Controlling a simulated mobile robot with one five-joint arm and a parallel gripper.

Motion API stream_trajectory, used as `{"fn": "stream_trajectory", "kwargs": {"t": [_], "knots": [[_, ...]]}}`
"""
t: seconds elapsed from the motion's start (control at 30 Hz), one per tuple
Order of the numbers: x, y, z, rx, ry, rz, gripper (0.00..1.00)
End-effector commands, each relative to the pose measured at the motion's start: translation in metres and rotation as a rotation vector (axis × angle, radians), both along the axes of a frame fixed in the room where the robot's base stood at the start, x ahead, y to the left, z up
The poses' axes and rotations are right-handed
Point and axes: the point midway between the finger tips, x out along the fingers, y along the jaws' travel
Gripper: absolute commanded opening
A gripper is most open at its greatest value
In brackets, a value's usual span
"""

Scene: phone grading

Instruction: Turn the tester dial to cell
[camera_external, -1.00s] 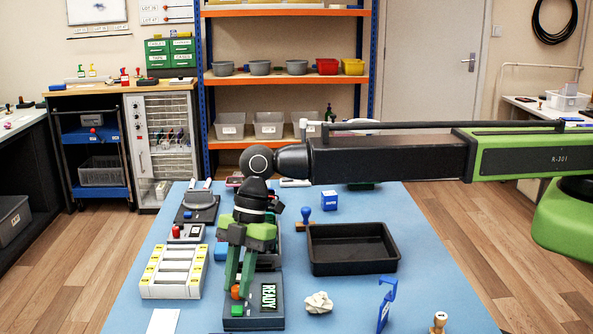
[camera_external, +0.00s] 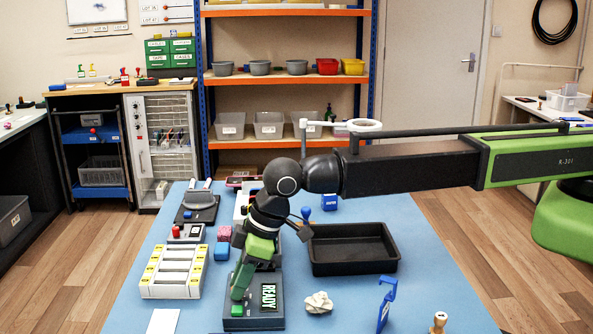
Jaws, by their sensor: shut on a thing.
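A white rack with several slots (camera_external: 174,293) stands left of the tester. An empty black tray (camera_external: 312,271) lies to the right, behind a crumpled white piece (camera_external: 318,302). A blue stand (camera_external: 386,300) and a wooden-handled stamp (camera_external: 438,322) are at the near right.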

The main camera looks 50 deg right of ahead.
Motion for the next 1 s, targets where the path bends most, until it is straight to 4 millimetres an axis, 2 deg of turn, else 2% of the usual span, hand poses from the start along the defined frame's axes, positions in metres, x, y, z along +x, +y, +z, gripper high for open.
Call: {"fn": "stream_trajectory", "kwargs": {"t": [0.3, 0.5, 1.0], "knots": [[-0.0017, 0.0014, -0.0003, -0.003, 0.001, -0.251, 0.0], [-0.0023, 0.0023, -0.0003, -0.002, 0.002, -0.357, 0.0], [-0.0025, 0.0017, -0.0004, -0.002, 0.003, -0.44, 0.0]]}}
